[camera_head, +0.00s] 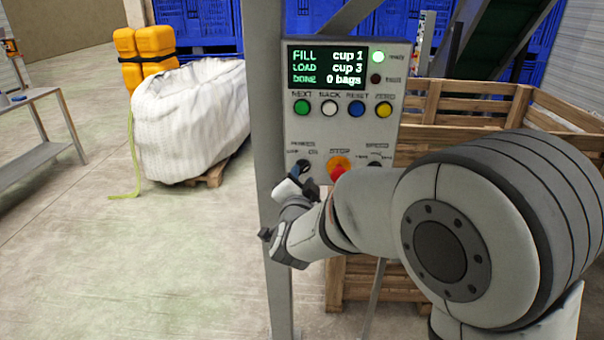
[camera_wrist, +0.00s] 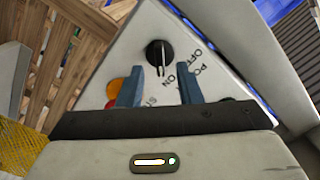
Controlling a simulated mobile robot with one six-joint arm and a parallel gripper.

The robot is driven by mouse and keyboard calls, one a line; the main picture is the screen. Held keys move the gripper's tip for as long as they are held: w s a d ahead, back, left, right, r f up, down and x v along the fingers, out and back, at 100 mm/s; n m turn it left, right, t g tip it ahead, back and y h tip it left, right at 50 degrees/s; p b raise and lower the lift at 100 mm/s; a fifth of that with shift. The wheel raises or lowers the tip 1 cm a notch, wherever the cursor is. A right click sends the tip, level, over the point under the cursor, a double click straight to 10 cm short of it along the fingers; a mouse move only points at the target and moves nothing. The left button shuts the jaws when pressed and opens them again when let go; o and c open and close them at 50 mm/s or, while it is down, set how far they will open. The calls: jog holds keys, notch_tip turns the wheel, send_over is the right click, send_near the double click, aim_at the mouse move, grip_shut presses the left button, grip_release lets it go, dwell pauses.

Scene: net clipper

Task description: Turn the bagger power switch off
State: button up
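The power switch is a round black knob with a pale mark on the bagger's control panel (camera_head: 340,130); it shows in the wrist view (camera_wrist: 159,51). Its mark points down in that view, nearer the ON label than OFF. My gripper (camera_wrist: 159,80) is open, with one blue-grey finger on each side of the knob's line and the knob just beyond or level with the tips. I cannot tell whether they touch it. In the head view my gripper (camera_head: 298,186) is just below the power switch (camera_head: 300,167) and partly covers it.
The red stop button (camera_head: 337,172) on an orange base sits right of the switch, partly behind my arm. Several coloured buttons and a lit display (camera_head: 328,66) are above. A grey post (camera_head: 266,120) stands left of the panel, a wooden crate (camera_head: 470,105) behind.

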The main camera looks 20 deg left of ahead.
jog(key=shift+x, duration=1)
jog(key=shift+c, duration=0.2)
grip_shut()
